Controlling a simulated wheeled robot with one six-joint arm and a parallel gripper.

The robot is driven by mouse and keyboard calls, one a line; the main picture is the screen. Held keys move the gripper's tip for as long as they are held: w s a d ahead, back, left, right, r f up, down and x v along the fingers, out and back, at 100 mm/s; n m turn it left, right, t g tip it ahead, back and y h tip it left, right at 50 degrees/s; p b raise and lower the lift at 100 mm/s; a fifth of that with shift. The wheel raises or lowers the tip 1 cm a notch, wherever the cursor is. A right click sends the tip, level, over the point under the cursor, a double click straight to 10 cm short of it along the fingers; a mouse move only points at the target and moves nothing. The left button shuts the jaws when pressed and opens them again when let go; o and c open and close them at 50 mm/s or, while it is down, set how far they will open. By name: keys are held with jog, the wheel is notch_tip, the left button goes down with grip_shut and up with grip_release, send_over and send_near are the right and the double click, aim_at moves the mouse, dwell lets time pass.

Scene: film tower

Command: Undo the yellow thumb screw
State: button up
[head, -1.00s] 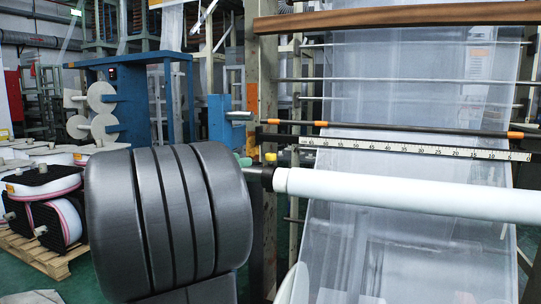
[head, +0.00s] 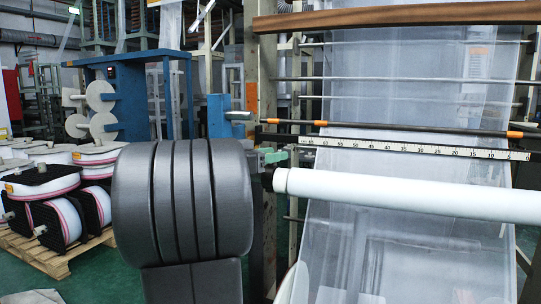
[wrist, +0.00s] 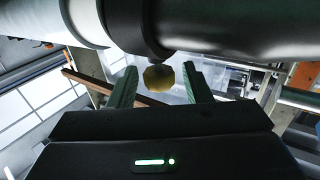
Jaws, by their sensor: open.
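The yellow thumb screw (wrist: 158,79) shows in the wrist view below the dark collar (wrist: 142,28) of the roller. My gripper (wrist: 160,71) is open, with one green finger on each side of the screw and a visible gap to both. How deep the screw sits between the fingers is hard to tell. In the head view my gripper (head: 275,157) shows as a green fingertip by the end of the white roller (head: 400,194). The screw is hidden there behind my gripper and arm.
The white roller runs rightward from its dark collar in front of a translucent film web (head: 410,90). A white scale bar (head: 420,149) crosses above it. A pallet (head: 50,257) with film reels stands at left on green floor.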

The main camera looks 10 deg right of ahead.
jog(key=c, duration=0.9)
jog(key=shift+c, duration=0.2)
jog(key=shift+f+b, duration=0.25)
jog(key=shift+b, duration=0.8)
